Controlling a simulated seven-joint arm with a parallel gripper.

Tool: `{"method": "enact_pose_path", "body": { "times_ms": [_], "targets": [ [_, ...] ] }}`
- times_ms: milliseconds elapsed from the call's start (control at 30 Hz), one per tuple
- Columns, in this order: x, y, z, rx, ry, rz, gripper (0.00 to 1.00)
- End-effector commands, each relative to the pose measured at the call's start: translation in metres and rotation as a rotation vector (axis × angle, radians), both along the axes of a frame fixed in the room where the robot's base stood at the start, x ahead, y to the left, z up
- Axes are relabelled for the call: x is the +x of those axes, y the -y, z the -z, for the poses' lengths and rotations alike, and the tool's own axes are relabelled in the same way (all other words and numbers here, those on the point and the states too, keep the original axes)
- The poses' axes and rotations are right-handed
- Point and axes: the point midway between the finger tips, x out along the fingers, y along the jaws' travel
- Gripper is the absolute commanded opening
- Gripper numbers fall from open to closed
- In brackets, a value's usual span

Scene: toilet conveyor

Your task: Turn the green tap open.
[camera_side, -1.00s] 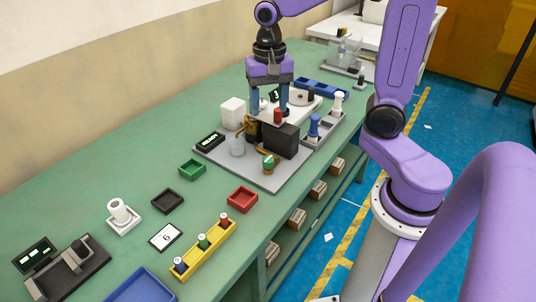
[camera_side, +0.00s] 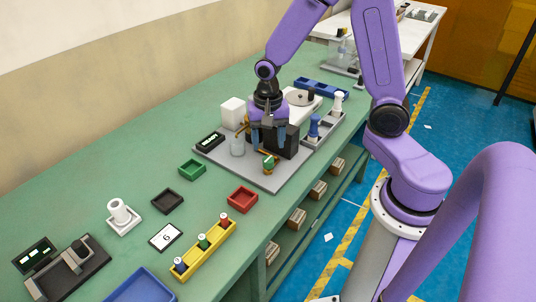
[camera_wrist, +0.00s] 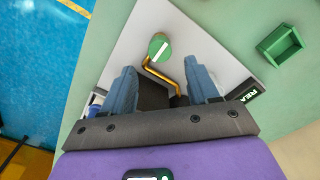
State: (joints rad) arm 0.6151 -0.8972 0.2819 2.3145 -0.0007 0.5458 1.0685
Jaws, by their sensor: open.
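The green tap (camera_side: 269,162) stands near the front corner of the grey baseplate (camera_side: 268,184). In the wrist view its round green top (camera_wrist: 159,47) with a white bar shows just beyond my fingertips, roughly centred between them. A brass pipe (camera_wrist: 160,67) runs from it. My gripper (camera_side: 268,147) is open and empty, close to the tap in the side view; the wrist view shows its two blue fingers (camera_wrist: 163,80) spread apart. I see no contact with the tap. My gripper hides part of the pipework behind it.
A black box (camera_side: 292,141) stands right beside my gripper. A clear flask (camera_side: 237,146), a white block (camera_side: 233,112) and a small display (camera_side: 210,141) are to the left. Green (camera_side: 192,169) and red (camera_side: 242,198) trays lie on the table, with bare table around them.

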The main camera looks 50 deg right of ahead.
Motion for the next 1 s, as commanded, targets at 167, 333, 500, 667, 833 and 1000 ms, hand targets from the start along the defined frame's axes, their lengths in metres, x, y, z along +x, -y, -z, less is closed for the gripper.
{"method": "enact_pose_path", "body": {
  "times_ms": [167,333,500,667,833,1000],
  "targets": [
    [-0.001,0.001,0.025,-0.001,-0.004,0.0,0.59],
    [0.0,0.0,0.043,-0.001,-0.003,0.0,0.59],
    [0.0,0.0,0.052,-0.001,-0.001,0.0,0.59],
    [0.0,0.0,0.054,0.0,0.001,0.0,0.59],
    [0.0,0.0,0.054,0.0,0.001,0.0,0.59],
    [0.0,0.0,0.054,0.0,0.001,0.0,0.14]
  ]
}}
